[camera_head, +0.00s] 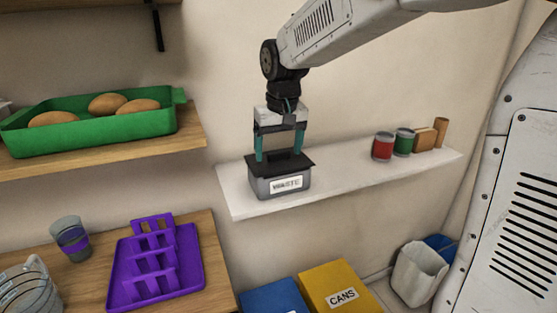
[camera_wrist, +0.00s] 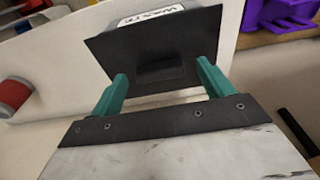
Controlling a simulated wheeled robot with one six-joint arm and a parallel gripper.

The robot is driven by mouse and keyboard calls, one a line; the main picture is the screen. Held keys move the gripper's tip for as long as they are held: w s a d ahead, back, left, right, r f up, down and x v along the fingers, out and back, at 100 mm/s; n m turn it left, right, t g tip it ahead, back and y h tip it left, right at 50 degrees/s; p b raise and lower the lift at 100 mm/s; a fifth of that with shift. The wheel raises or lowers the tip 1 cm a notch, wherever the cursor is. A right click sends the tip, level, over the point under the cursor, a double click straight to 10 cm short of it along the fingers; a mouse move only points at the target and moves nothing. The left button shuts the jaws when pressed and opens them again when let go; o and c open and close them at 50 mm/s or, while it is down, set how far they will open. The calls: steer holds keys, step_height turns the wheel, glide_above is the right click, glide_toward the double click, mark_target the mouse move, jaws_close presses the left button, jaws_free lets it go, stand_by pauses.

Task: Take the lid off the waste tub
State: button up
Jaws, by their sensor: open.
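The waste tub (camera_head: 281,187) is a small grey box with a white "WASTE" label, standing on the white shelf near its left end. Its flat black lid (camera_head: 295,166) lies on top; the lid also fills the top middle of the wrist view (camera_wrist: 190,45). A small dark raised handle (camera_wrist: 160,69) sits in the middle of the lid. My gripper (camera_head: 280,157) points down from above the lid, its two teal fingers apart. In the wrist view the fingertips (camera_wrist: 161,68) appear on either side of the handle; I cannot tell whether they touch anything.
The white shelf (camera_head: 350,182) also holds a red can (camera_head: 383,147), a green can (camera_head: 404,142) and brown items to the right, with bare shelf between. A wooden shelf with a green tray (camera_head: 90,140) is at left. Yellow (camera_head: 335,285) and blue (camera_head: 273,298) bins stand below.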

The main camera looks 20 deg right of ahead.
steer(key=c, duration=1.1)
steer(key=shift+o, duration=0.2)
steer(key=shift+r, duration=0.1)
